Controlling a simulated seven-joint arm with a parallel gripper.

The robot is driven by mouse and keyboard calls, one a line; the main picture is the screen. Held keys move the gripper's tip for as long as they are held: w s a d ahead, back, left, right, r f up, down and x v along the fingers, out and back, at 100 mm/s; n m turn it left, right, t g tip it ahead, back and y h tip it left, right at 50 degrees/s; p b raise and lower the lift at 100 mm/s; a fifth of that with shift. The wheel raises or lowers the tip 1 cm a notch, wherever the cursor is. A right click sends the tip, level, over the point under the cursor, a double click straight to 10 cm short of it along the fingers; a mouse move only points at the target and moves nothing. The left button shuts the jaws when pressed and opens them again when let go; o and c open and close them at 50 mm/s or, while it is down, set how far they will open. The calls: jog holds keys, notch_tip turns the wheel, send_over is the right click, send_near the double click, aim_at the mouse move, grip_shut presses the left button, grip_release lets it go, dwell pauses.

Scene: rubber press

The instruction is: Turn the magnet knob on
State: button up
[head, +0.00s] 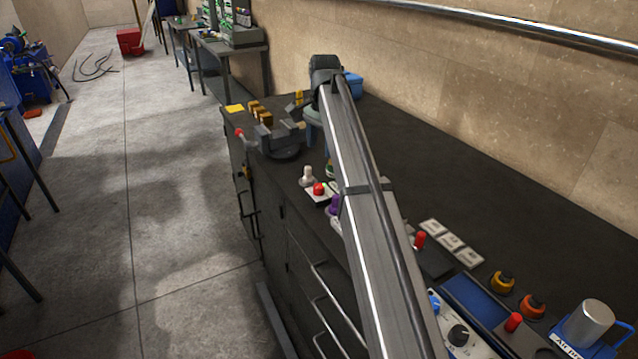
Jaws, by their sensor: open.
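I cannot tell which control is the magnet knob, since no readable label marks one. A black round knob (459,335) sits on a light panel at the bottom right, beside my arm. A yellow knob (503,282) and an orange knob (532,306) stand to its right on the bench. My arm reaches from the bottom edge up over the bench to a dark joint near the vise. I cannot make out my gripper; its fingers do not show. My arm hides part of the bench top.
A dark vise (282,140) stands at the bench's far left corner. A red button (319,188), a red-topped piece (420,240), white cards (450,242), a blue tray (474,298) and a metal cylinder (588,322) sit nearer.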

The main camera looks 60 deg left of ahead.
aim_at(319, 186)
jog(key=shift+m, duration=0.4)
jog(key=f, duration=1.3)
jog(key=shift+s+a+f, duration=0.1)
jog(key=shift+a+f, duration=0.3)
jog(key=shift+c, duration=0.4)
jog(key=c, duration=1)
jog(key=shift+o, duration=0.2)
jog(key=shift+n, duration=0.7)
